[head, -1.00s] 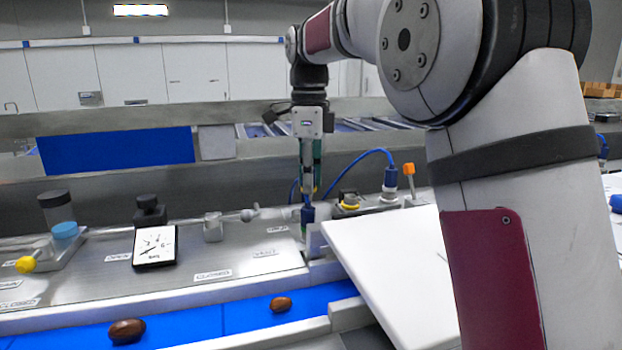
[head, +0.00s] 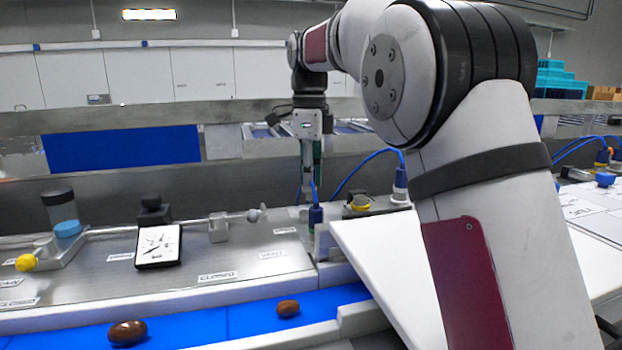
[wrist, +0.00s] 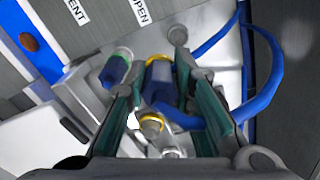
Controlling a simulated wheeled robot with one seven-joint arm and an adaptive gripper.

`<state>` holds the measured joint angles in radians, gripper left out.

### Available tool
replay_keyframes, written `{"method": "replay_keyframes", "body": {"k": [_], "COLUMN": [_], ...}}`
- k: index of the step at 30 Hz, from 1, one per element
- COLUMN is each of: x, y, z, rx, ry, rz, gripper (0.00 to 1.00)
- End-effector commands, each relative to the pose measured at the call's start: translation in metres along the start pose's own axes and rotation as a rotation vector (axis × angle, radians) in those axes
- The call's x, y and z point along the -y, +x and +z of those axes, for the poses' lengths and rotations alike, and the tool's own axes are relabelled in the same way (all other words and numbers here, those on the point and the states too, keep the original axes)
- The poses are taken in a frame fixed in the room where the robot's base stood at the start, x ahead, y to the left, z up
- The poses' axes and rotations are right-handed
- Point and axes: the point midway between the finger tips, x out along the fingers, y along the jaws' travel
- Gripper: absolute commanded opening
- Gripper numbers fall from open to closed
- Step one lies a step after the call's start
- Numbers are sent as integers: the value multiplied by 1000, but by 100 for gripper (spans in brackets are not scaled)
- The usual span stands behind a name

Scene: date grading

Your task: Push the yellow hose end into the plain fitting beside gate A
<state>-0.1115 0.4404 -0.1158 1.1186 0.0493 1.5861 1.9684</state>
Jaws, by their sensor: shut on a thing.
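My gripper (wrist: 157,66) is shut on the yellow-collared blue hose end (wrist: 160,82), which stands between the teal-lined fingers in the wrist view. In the head view my gripper (head: 311,178) points down at the bench fittings, and the held end is mostly hidden. A blue hose end with a green band (wrist: 115,68) stands beside it, apart from the fingers; it also shows in the head view (head: 316,216). A metal fitting with a yellow ring (wrist: 152,125) lies nearer the wrist camera. I cannot tell which fitting is the plain one, or whether the held end is seated.
A blue hose (head: 368,165) loops to a blue-and-white connector (head: 400,187) on the right. A white panel (head: 385,265) stands in front. A blue belt (head: 210,322) carries brown dates (head: 128,332). A black-framed dial (head: 158,246) and yellow knob (head: 27,262) are left.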

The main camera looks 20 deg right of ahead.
Motion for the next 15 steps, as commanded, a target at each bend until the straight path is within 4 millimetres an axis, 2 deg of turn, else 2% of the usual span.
{"method": "replay_keyframes", "body": {"k": [15], "x": [20], "y": [8], "z": [11], "rx": [0], "ry": [0], "rz": [-1], "gripper": [0]}}
